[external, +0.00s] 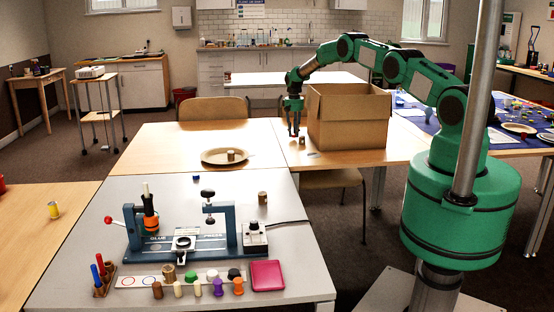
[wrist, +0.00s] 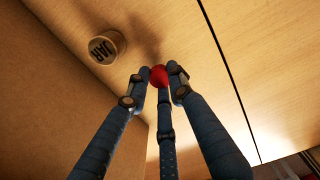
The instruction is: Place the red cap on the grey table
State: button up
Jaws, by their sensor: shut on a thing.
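My gripper (external: 294,132) hangs fingers down over the wooden table, just left of the cardboard box. In the wrist view my three fingers (wrist: 161,72) are closed on the small round red cap (wrist: 158,76). The cap cannot be made out in the external view. The grey table (external: 240,187) stands in the front of the external view, nearer the camera than my gripper. It carries the blue glue press (external: 183,243) and several small parts, with bare surface toward its back.
A cardboard box (external: 347,128) stands right beside my gripper. A small round piece marked JAR (wrist: 105,47) lies close to my fingers. A plate (external: 213,159) sits on the wooden table. A blue cap (external: 196,178), a brown cylinder (external: 262,198) and a pink box (external: 267,275) occupy the grey table.

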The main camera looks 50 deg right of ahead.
aim_at(294, 134)
jog(key=shift+f, duration=0.5)
jog(key=shift+f, duration=0.1)
jog(key=o, duration=0.7)
jog(key=shift+c, duration=0.2)
notch_tip(294, 134, up, 12)
jog(key=p, duration=0.1)
jog(key=shift+p, duration=0.35)
jog(key=shift+w, duration=0.1)
